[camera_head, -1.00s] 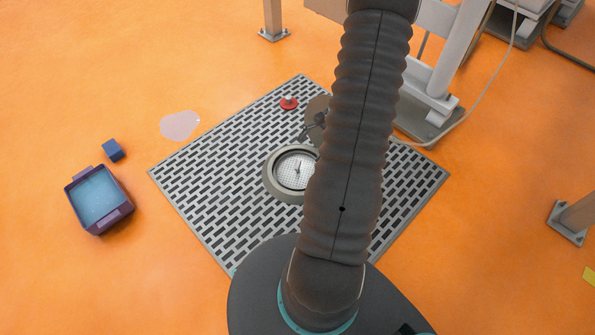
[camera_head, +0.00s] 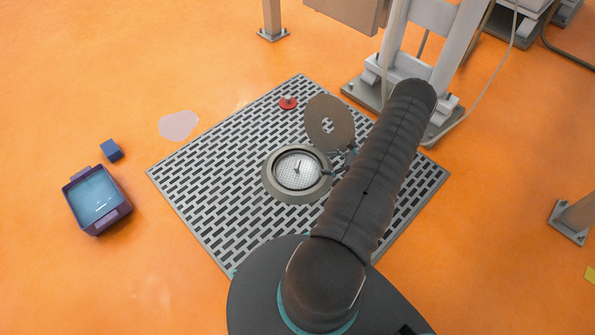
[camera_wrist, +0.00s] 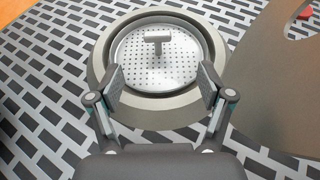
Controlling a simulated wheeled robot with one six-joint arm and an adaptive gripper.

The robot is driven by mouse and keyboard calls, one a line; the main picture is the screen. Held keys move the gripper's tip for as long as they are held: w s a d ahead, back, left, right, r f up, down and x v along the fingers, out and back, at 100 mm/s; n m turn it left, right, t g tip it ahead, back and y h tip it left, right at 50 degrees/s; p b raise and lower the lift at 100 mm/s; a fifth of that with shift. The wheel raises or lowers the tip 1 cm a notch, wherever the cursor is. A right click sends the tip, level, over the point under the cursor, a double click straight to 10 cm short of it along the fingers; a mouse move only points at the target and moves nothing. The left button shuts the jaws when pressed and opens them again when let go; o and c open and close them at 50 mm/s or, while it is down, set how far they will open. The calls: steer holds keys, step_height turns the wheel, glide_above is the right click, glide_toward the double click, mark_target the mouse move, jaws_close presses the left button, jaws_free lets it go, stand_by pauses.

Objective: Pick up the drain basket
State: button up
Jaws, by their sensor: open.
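The drain basket (camera_head: 290,175) is a round, perforated metal disc with a T-shaped handle, set inside the round drain ring (camera_head: 271,183) in the grate. In the wrist view the basket (camera_wrist: 140,82) and its upright T-handle (camera_wrist: 158,42) lie beyond my gripper (camera_wrist: 161,78). My gripper is open, with its two fingers apart over the near part of the ring and nothing between them. The handle is ahead of the fingertips, not touched by them. The round brown drain cover (camera_head: 328,118) stands open at the ring's far right side.
A slotted grey grate (camera_head: 215,185) surrounds the drain. A red knob-like piece (camera_head: 288,102) sits at its far edge. A purple bin with blue contents (camera_head: 122,212), a blue cube (camera_head: 111,150) and a pale puddle (camera_head: 178,125) are on the orange floor at left. Machine legs stand at the back.

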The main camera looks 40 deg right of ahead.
mark_target(300, 172)
steer(key=x, duration=0.7)
steer(key=shift+a, duration=0.1)
steer(key=shift+f+x, duration=0.15)
steer(key=shift+x, duration=1.15)
steer(key=shift+f+x, duration=0.15)
steer(key=shift+x, duration=1.15)
steer(key=shift+s, duration=0.2)
steer(key=shift+c, duration=0.2)
steer(key=c, duration=1.3)
steer(key=shift+r, duration=0.1)
steer(key=shift+c, duration=0.2)
